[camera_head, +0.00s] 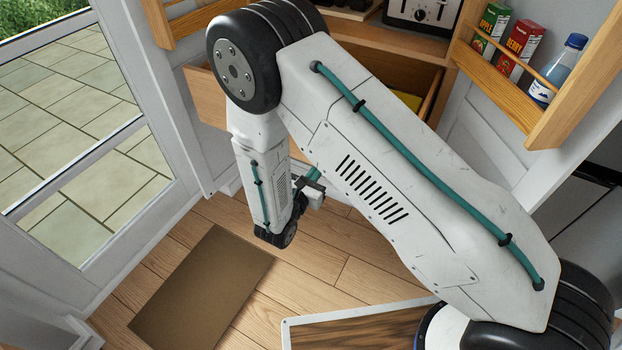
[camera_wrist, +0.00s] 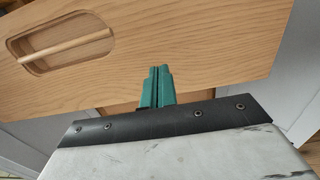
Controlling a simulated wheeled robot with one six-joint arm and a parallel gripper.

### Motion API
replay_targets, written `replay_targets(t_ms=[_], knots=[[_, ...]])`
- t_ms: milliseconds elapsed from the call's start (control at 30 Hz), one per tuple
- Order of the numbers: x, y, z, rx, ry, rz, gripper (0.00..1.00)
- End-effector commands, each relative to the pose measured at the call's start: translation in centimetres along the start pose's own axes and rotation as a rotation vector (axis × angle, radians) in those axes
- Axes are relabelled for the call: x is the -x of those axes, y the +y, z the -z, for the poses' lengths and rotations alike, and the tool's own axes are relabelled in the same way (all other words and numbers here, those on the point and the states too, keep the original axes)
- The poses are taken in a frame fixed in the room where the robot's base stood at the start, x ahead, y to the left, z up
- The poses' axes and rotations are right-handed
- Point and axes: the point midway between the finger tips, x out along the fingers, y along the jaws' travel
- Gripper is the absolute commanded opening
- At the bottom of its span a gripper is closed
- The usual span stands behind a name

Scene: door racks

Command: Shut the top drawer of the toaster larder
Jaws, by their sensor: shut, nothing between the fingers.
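The toaster larder (camera_head: 392,40) stands at the back, with a toaster (camera_head: 422,14) on its shelf. Its top drawer (camera_head: 206,98) is pulled out below that shelf; my arm hides much of it. Something yellow lies inside. In the wrist view the wooden drawer front (camera_wrist: 215,45) fills the upper part, with a recessed slot and bar handle (camera_wrist: 62,43) at left. My gripper (camera_wrist: 157,72) has its teal fingers shut and empty, right of the handle and over the front. Whether they touch the wood I cannot tell. In the head view my gripper (camera_head: 312,173) is partly hidden.
An open door with a wooden rack (camera_head: 545,100) holding a bottle (camera_head: 558,70) and cartons (camera_head: 519,50) stands at right. A glazed door (camera_head: 75,130) is at left. A brown mat (camera_head: 200,290) lies on the wooden floor.

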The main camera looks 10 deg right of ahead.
Motion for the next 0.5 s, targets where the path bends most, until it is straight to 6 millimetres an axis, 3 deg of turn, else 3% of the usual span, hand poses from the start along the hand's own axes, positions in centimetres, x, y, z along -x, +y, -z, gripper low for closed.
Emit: replay_targets(t_ms=[233, 500], knots=[[-5.0, -0.1, 0.0, -0.002, 0.000, 0.004, 0.00], [-7.3, -0.1, 0.0, -0.002, -0.001, 0.002, 0.00]])
